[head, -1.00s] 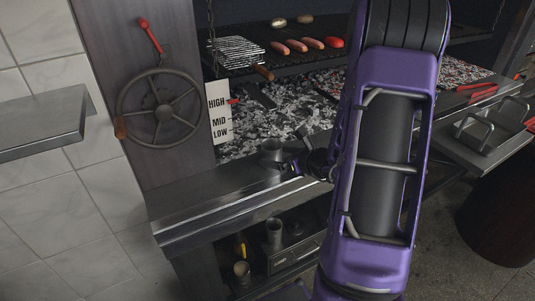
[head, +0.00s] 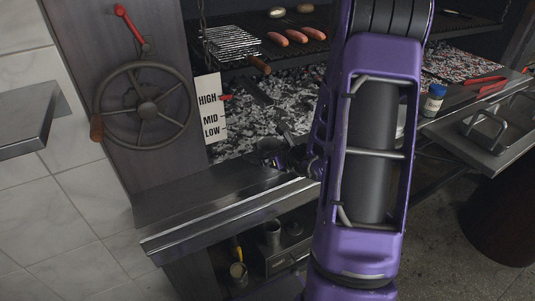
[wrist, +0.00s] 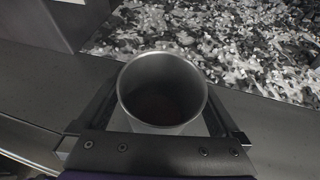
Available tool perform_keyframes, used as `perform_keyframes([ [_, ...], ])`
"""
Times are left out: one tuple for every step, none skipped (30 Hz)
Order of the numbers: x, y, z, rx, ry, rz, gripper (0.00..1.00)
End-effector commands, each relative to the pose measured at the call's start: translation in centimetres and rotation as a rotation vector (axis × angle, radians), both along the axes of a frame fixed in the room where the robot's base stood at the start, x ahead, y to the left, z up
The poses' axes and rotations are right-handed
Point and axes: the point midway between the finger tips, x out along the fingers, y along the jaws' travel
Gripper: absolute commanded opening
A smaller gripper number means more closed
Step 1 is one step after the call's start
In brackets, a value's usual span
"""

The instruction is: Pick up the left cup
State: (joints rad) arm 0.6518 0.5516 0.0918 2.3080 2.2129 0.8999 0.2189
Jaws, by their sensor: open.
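A grey metal cup (wrist: 162,92) stands upright on the steel ledge, its open mouth and dark inside facing the wrist camera. It shows partly in the head view (head: 268,146), at the ledge's coal side, left of my arm. My gripper (head: 277,155) is open around the cup. In the wrist view one finger lies on each side of the cup, with narrow gaps visible. The fingertips are partly hidden by the cup.
The steel ledge (head: 190,205) is clear to the left. Coals (head: 240,130) lie just behind the cup. A wheel (head: 147,108) and a level sign (head: 209,108) are at left. A blue-lidded jar (head: 433,101) stands right of my arm.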

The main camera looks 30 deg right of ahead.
Motion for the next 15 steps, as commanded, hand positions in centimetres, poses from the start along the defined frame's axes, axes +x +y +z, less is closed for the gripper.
perform_keyframes([
  [-0.01,0.05,-0.06,0.000,0.000,0.000,1.00],
  [-0.01,0.06,-0.06,0.000,0.000,0.000,1.00],
  [0.00,0.06,-0.05,0.000,0.000,0.000,1.00],
  [-0.01,0.05,-0.04,0.000,0.000,0.000,1.00],
  [0.00,0.05,-0.03,0.000,0.000,0.000,1.00],
  [0.00,0.05,-0.03,0.000,0.000,0.000,1.00],
  [0.00,0.05,-0.03,0.000,0.000,0.000,1.00],
  [0.00,0.04,-0.03,0.000,0.000,0.000,0.98],
  [0.00,0.04,-0.03,0.000,0.000,0.000,0.91],
  [0.00,0.03,-0.03,0.000,0.000,0.000,0.86],
  [0.00,0.03,-0.03,0.000,0.000,0.000,0.80],
  [0.00,0.03,-0.03,0.000,0.000,0.000,0.73],
  [0.00,0.03,-0.03,0.000,0.000,-0.001,0.68],
  [0.00,0.03,-0.03,0.000,0.000,0.000,0.62],
  [0.00,0.02,-0.02,0.000,0.000,-0.001,0.55],
])
